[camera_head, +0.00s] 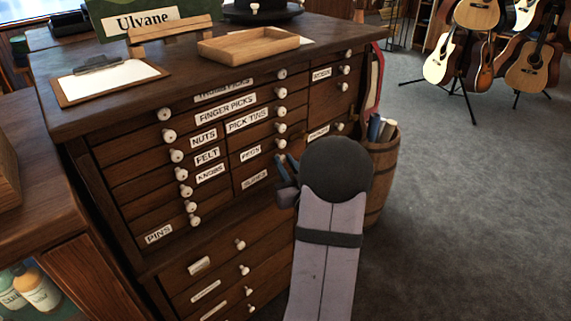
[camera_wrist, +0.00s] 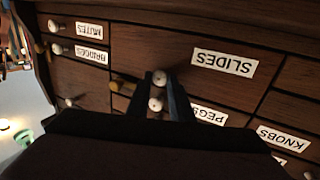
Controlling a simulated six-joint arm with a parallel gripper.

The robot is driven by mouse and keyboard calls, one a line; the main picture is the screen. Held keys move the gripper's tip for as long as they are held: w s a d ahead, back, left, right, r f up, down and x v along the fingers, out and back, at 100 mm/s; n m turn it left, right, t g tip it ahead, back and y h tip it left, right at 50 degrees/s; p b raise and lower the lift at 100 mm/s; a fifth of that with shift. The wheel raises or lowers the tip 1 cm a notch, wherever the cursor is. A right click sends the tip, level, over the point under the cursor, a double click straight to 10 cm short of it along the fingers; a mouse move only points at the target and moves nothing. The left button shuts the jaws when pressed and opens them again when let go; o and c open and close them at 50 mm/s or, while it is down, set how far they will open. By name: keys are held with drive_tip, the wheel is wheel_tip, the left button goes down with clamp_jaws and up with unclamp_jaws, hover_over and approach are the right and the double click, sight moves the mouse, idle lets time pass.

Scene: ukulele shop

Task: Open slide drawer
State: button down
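The wooden drawer cabinet (camera_head: 130,155) has labelled drawers with white knobs. The slide drawer (camera_head: 252,181) has a "SLIDES" label and looks flush with the front. In the wrist view, which is upside down, its label (camera_wrist: 222,63) is clear. My gripper (camera_head: 286,162) is at the right end of this drawer, hiding its knob in the head view. In the wrist view my gripper's fingers (camera_wrist: 160,80) stand on either side of the slide knob (camera_wrist: 160,77). They look a little apart, with contact unclear. The pegs knob (camera_wrist: 156,104) also shows between them.
A wooden tray (camera_head: 245,54) and a clipboard (camera_head: 112,84) lie on the cabinet top. A barrel (camera_head: 385,175) with rolled items stands close to the right of my arm. Guitars (camera_head: 480,60) stand at the back right. The carpet (camera_head: 480,210) is clear.

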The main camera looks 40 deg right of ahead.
drive_tip(key=shift+s, duration=0.1)
drive_tip(key=s+p, duration=0.1)
drive_tip(key=s, duration=2.3)
drive_tip(key=shift+s+p, duration=0.15)
drive_tip(key=shift+p, duration=0.25)
drive_tip(key=c, duration=1.6)
unclamp_jaws()
wheel_tip(320, 180, up, 10)
drive_tip(key=p, duration=0.3)
drive_tip(key=shift+p, duration=0.35)
